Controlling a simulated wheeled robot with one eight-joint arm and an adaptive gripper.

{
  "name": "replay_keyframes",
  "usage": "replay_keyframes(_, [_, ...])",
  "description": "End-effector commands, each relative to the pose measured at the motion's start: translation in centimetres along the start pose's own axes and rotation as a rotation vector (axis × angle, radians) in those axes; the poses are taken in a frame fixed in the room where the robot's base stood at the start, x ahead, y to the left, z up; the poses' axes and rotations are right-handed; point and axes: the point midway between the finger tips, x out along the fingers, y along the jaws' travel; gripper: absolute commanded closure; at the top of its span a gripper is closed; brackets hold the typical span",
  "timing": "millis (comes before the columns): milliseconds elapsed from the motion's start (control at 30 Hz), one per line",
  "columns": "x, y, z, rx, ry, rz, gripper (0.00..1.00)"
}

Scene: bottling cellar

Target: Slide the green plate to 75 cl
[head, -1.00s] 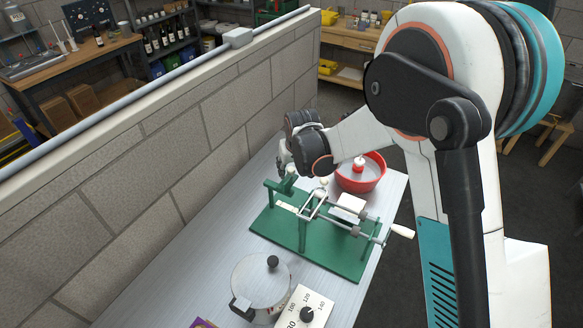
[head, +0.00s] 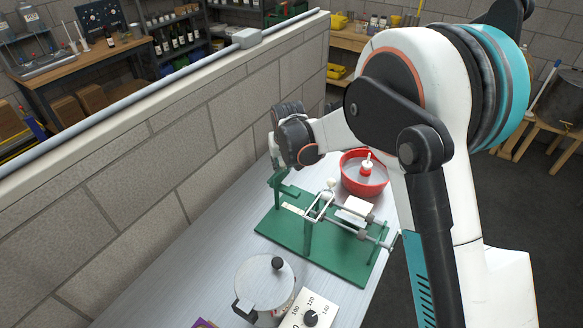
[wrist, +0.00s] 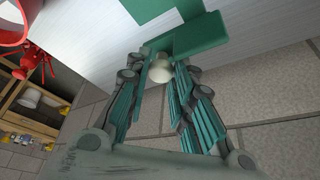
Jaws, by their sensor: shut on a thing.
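The green plate (wrist: 200,36) is at the far left end of a green bench device (head: 315,245) in the head view. In the wrist view it lies just beyond my fingertips, with a cream knob (wrist: 161,69) in front of it. My gripper (wrist: 163,84) is closed in around a part at the plate; the fingers hide exactly where they touch. In the head view my gripper (head: 277,166) is over this end, mostly hidden by my wrist. A pale scale strip (head: 294,210) lies on the base; its 75 cl mark is too small to read.
A red bowl (head: 352,181) stands behind the device. A metal pot (head: 262,282) and a white dial box (head: 311,313) stand in front. A block wall (head: 200,165) runs close along the left of the metal table (head: 185,265).

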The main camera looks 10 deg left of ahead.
Motion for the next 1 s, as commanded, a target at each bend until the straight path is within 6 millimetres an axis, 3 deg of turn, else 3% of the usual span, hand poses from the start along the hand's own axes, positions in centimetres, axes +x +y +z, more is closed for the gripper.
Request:
replay_keyframes(233, [0.0,-0.3,-0.3,0.0,0.005,-0.004,1.0])
replay_keyframes(267, [0.0,-0.3,-0.3,0.0,0.005,-0.004,0.76])
replay_keyframes(333, [0.0,-0.3,-0.3,0.0,0.005,-0.004,0.6])
replay_keyframes(367, [0.0,-0.3,-0.3,0.0,0.005,-0.004,0.58])
replay_keyframes(767, [-0.5,-0.2,-0.2,0.0,0.003,-0.003,0.58])
replay_keyframes(1000, [-4.0,-0.2,-0.2,0.0,0.003,-0.003,0.58])
